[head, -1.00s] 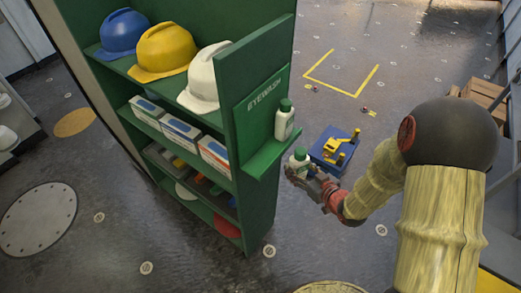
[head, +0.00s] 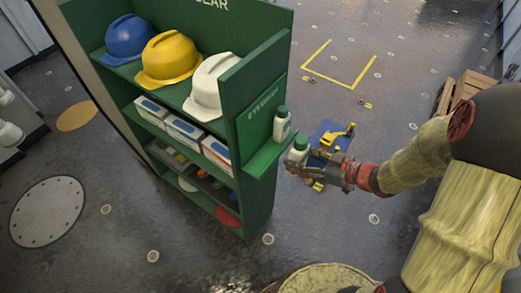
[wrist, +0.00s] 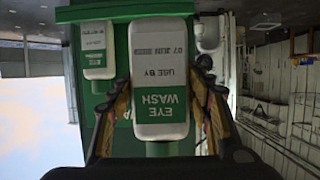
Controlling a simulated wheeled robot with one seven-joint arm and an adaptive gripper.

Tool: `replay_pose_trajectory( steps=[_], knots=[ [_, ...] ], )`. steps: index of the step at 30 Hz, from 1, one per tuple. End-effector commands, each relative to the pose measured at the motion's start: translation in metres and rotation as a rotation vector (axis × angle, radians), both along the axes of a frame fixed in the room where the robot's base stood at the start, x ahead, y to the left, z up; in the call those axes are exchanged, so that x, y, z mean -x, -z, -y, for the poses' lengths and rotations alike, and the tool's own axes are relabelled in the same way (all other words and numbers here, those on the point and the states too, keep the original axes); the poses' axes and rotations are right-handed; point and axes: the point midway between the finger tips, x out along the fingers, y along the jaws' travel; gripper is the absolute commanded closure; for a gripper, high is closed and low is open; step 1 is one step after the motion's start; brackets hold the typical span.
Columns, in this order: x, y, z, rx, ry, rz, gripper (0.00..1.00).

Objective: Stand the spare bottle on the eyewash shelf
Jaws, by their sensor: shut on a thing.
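The spare bottle (head: 298,150), white with a green cap, is held roughly upright in my gripper (head: 312,160), which is shut on it. In the wrist view the bottle (wrist: 160,70) appears upside down, its "EYE WASH" and "USE BY" label facing the camera, with a finger on each side. The green eyewash shelf (head: 260,160) juts from the end panel of the cabinet. The held bottle is beside the shelf's right end; I cannot tell the exact gap. Another white bottle (head: 282,126) stands on the shelf, and shows at upper left in the wrist view (wrist: 97,50).
The green cabinet (head: 245,205) holds blue, yellow and white helmets (head: 207,87) and several boxes (head: 183,131). A blue platform with yellow parts (head: 330,137) is on the floor behind my gripper. Wooden crates (head: 462,90) stand at right. Open floor lies in front.

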Motion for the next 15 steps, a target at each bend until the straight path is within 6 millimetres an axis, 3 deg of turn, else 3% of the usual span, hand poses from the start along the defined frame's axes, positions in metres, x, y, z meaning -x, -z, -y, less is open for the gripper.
replay_pose_trajectory(
  steps=[15],
  knots=[
    [-0.068,-0.001,-0.090,0.000,-0.006,0.001,0.93]
  ],
)
